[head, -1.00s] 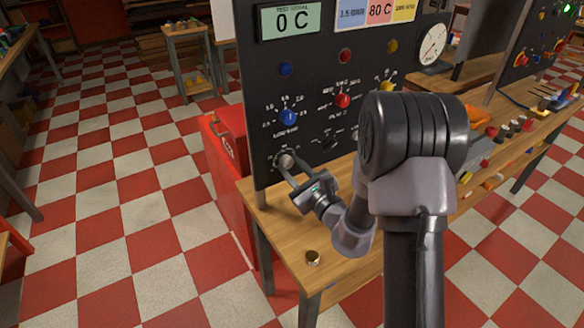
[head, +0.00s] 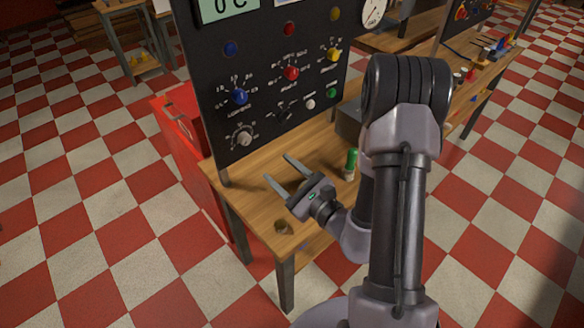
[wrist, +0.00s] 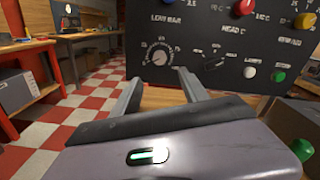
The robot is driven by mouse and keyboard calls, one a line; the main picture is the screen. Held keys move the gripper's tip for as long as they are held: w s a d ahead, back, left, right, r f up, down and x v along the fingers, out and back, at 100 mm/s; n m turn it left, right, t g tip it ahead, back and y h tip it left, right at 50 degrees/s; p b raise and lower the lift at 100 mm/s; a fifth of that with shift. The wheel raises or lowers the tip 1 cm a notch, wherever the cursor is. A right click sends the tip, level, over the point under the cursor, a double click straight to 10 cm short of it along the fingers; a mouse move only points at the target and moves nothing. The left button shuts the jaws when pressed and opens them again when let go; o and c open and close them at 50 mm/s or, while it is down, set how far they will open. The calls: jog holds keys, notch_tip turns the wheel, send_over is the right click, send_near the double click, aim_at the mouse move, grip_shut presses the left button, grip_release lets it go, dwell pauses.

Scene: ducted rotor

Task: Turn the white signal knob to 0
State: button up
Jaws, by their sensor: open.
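The white signal knob (head: 244,138) is at the lower left of the black panel (head: 215,110), with a printed scale around it. It also shows in the wrist view (wrist: 160,58), where its pointer seems to tilt; the scale's numbers are too small to read. My gripper (head: 278,169) is open and empty, in front of and below the knob, apart from it. In the wrist view the two fingers (wrist: 161,92) spread below the knob with nothing between them. The display (head: 230,8) at the panel's top reads "0 C", partly cut off by the frame.
Nearby panel parts are a blue knob (head: 239,97), a red knob (head: 291,73), a black selector (head: 285,115) and a white button (head: 310,104). A green-topped object (head: 351,163) stands on the wooden table (head: 240,196) right of my gripper. A red cabinet (head: 180,130) stands left.

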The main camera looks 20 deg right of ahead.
jog(key=p+v, duration=0.2)
jog(key=v, duration=0.2)
jog(key=shift+s+p, duration=0.2)
jog(key=shift+p, duration=0.2)
